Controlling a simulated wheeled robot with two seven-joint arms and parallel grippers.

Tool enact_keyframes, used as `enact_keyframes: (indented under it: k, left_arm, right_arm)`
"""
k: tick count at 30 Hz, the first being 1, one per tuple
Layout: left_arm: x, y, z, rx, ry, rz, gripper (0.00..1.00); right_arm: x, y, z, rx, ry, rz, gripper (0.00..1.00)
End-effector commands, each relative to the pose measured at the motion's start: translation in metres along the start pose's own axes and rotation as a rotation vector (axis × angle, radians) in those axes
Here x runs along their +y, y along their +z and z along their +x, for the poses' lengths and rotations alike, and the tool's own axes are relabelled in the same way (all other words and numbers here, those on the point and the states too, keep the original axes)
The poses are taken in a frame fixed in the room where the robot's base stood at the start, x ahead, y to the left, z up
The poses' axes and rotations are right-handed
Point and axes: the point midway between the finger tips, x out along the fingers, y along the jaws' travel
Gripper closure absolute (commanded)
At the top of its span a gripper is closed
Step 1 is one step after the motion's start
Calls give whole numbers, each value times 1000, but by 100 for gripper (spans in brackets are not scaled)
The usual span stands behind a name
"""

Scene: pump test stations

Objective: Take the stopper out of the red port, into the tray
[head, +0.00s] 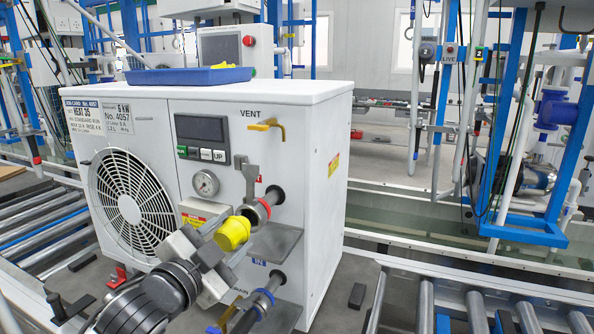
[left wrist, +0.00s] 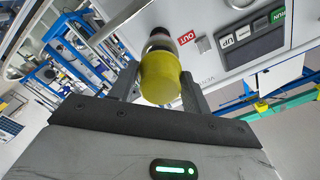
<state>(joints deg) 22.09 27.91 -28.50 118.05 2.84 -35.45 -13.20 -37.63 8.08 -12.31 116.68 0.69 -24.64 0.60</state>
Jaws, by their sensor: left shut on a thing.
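The yellow stopper (head: 233,233) is at the front of the red port (head: 264,208), a metal pipe stub with a red ring on the white unit's front. My left gripper (head: 218,240) is shut on the stopper. In the left wrist view the stopper (left wrist: 160,78) sits between my two fingers (left wrist: 160,88), in line with the dark metal port beside a red OUT label (left wrist: 187,38). I cannot tell whether it is still seated or just clear. The blue tray (head: 150,77) lies on top of the unit with yellow pieces in it. My right gripper is not in view.
A grey lever handle (head: 249,178) stands beside the red port, and a yellow VENT valve (head: 267,126) is above. A flat grey plate (head: 275,243) lies below the port, with a blue-ringed lower port (head: 266,297) under it. Roller conveyors (head: 478,312) flank the unit.

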Motion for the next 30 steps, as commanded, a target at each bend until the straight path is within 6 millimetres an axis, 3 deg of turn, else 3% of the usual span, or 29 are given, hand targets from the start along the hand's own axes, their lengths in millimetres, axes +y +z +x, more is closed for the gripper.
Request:
enact_keyframes:
  k: [8, 21, 30]
  left_arm:
    - [0, 0, -1, 0, 0, 0, 80]
    - [0, 0, -26, -2, 0, 0, 80]
    - [0, 0, -30, 0, 0, 0, 80]
  right_arm:
    - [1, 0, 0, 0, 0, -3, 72]
    - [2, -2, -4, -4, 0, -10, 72]
    - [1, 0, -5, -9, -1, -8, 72]
